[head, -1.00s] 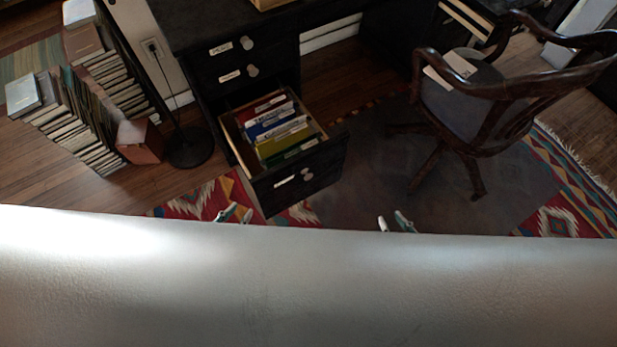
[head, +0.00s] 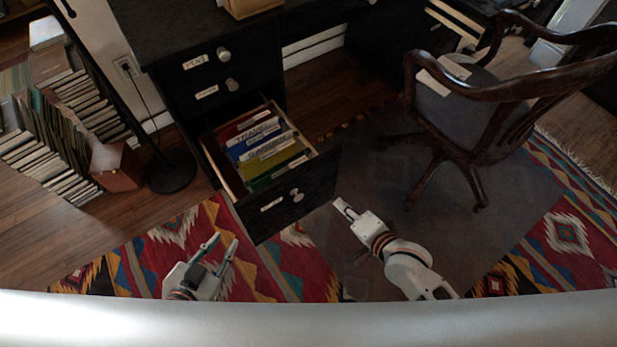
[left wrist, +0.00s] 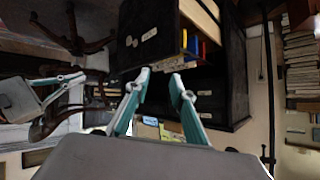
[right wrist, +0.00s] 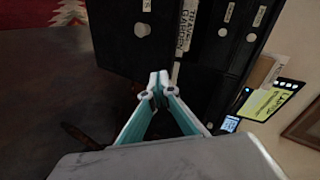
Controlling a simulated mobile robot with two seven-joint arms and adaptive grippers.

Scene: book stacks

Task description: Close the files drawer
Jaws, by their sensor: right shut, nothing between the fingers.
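The files drawer (head: 290,202) is the low drawer of the black desk and stands pulled out. It holds several coloured files (head: 262,145), and its front has a label and a round knob. The drawer front also shows in the left wrist view (left wrist: 148,35) and the right wrist view (right wrist: 115,35). My right gripper (head: 343,207) is shut and empty beside the front's right edge; I cannot tell whether it touches. In the right wrist view its closed tips (right wrist: 158,85) lie just below the front. My left gripper (head: 220,243) is open and empty, left of and nearer than the drawer front.
The black desk (head: 230,85) has two shut drawers above. A wooden chair (head: 480,110) stands to the right on a dark mat. A lamp base (head: 171,171), a box (head: 116,167) and rows of books (head: 45,170) stand at left. A patterned rug (head: 150,245) lies in front.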

